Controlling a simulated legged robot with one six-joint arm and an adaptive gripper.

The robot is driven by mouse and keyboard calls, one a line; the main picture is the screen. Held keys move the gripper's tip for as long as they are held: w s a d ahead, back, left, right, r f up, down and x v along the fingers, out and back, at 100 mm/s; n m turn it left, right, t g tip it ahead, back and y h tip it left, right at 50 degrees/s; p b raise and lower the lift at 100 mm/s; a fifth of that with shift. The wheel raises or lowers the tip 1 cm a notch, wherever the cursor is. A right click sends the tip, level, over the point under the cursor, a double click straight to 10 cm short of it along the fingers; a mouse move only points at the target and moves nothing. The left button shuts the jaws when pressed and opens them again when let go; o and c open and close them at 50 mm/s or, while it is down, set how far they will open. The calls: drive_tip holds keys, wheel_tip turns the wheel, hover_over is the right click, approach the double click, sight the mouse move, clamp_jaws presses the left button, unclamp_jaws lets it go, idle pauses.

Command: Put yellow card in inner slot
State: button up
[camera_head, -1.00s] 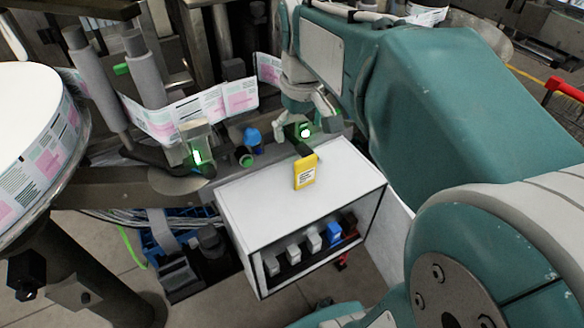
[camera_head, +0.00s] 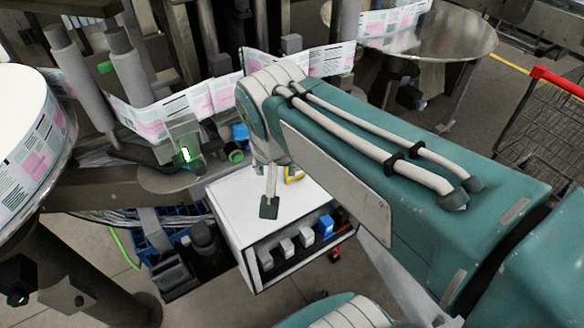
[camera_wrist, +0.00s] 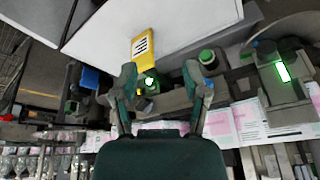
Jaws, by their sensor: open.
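The yellow card (camera_wrist: 145,43) stands at the edge of the white cabinet top in the wrist view. In the head view only a sliver of the yellow card (camera_head: 294,174) shows behind my arm. My gripper (camera_wrist: 160,72) is open and empty, its two fingers apart, with the card ahead and a little left of centre. In the head view one finger (camera_head: 269,206) hangs over the cabinet top. One green-lit device (camera_wrist: 149,82) shows between the fingers, and another green-lit device (camera_wrist: 283,73) is at the right. I cannot tell which holds the inner slot.
The white cabinet (camera_head: 225,200) has an open front with several small white and blue boxes inside. A printed label web (camera_head: 150,118) runs behind it. A large label reel (camera_head: 25,125) is at the left. Green and blue knobs (camera_head: 238,145) sit behind the cabinet. My arm covers the right side.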

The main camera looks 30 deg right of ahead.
drive_tip(key=w+d+m+g+h, duration=0.3)
drive_tip(key=w+d+m, duration=0.2)
drive_tip(key=w+m, duration=0.5)
drive_tip(key=shift+m, duration=0.7)
drive_tip(key=f, duration=0.1)
drive_tip(key=d+f, duration=0.1)
drive_tip(key=f, duration=0.1)
drive_tip(key=s+d+f, duration=0.1)
drive_tip(key=shift+d+f, duration=0.1)
drive_tip(key=shift+f, duration=0.25)
drive_tip(key=x, duration=0.5)
drive_tip(key=shift+s+f, duration=0.2)
drive_tip(key=shift+s, duration=0.15)
drive_tip(key=shift+c, duration=0.3)
clamp_jaws()
